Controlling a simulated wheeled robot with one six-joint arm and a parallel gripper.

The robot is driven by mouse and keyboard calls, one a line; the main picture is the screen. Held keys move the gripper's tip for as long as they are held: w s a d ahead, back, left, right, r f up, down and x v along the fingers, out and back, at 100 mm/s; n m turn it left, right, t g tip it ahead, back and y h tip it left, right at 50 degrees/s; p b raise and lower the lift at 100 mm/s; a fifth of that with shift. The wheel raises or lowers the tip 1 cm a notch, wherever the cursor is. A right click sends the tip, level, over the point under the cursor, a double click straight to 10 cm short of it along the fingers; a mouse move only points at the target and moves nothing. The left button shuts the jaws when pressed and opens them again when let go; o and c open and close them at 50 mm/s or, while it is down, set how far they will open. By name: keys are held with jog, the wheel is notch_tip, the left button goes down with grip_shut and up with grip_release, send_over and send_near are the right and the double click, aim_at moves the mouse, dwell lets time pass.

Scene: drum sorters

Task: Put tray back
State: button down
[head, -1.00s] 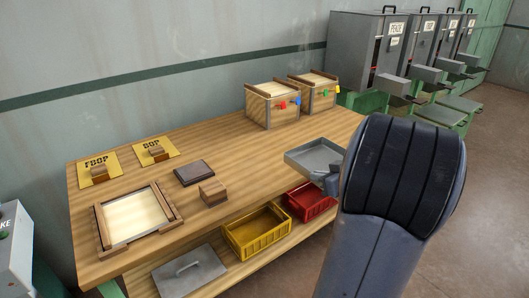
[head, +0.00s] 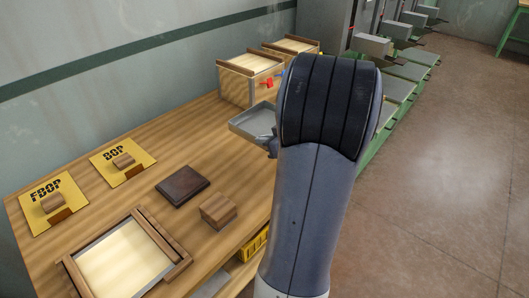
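A shallow grey metal tray (head: 252,122) shows in the head view, in front of the wooden boxes near the table's right edge. My gripper (head: 272,142) is at the tray's near right edge and appears shut on it. Much of the gripper and the tray's right side are hidden behind my arm. The tray looks level and empty. I cannot tell how far it is above the table.
The wooden table (head: 150,195) bears a pale-floored wooden frame (head: 170,240), a dark square plate (head: 183,185), a wooden block (head: 218,210) and two yellow label plates (head: 122,165). Wooden boxes (head: 248,80) stand behind. Grey machines (head: 368,45) line the wall; the floor (head: 440,200) at right is clear.

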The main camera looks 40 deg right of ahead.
aim_at(265, 167)
notch_tip(265, 167, down, 7)
jog(key=shift+r, duration=0.15)
jog(key=shift+b, duration=0.45)
jog(key=c, duration=1.7)
grip_release()
jog(key=shift+r+p, duration=0.1)
jog(key=shift+p, duration=0.3)
jog(key=v, duration=1.2)
